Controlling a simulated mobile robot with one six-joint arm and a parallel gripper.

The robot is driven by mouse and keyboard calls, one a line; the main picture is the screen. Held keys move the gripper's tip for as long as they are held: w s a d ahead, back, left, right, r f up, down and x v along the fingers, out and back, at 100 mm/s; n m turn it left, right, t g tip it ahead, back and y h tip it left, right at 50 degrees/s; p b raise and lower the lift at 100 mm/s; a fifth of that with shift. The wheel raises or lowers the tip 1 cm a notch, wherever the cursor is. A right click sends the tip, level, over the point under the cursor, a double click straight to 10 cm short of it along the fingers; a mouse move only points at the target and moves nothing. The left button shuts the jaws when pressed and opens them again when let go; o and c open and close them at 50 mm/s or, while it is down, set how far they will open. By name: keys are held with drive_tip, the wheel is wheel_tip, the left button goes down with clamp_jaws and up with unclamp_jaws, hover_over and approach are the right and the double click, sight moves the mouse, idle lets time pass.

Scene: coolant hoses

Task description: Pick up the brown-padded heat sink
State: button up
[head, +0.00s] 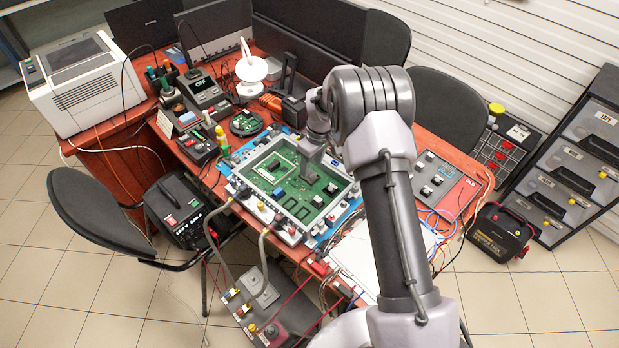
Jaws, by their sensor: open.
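My gripper (309,176) reaches down from my arm over the green circuit board (262,178), which lies in a pale frame on the red bench. The gripper is open, and its fingertips are close above the board or at it; I cannot tell if they touch anything. Small parts sit on the board, among them a blue block (279,193) and a pale block (331,188). I cannot make out a brown-padded heat sink for certain. The spot under the gripper is partly hidden by the gripper and wrist.
Grey hoses (264,245) run from the frame's front edge to a grey box (262,312) below. A white lamp (250,69), a soldering station (200,86) and a round green board (246,123) stand behind. A switch panel (437,183) and loose wires lie to the right.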

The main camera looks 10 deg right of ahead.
sight(310, 173)
drive_tip(key=f, duration=0.2)
drive_tip(key=f+b, duration=0.1)
drive_tip(key=shift+w+a+f, duration=0.2)
drive_tip(key=shift+a+f, duration=0.05)
drive_tip(key=shift+f, duration=0.1)
drive_tip(key=shift+r, duration=0.15)
clamp_jaws()
wheel_tip(310, 173, up, 10)
drive_tip(key=p, duration=0.3)
drive_tip(key=shift+p, duration=0.35)
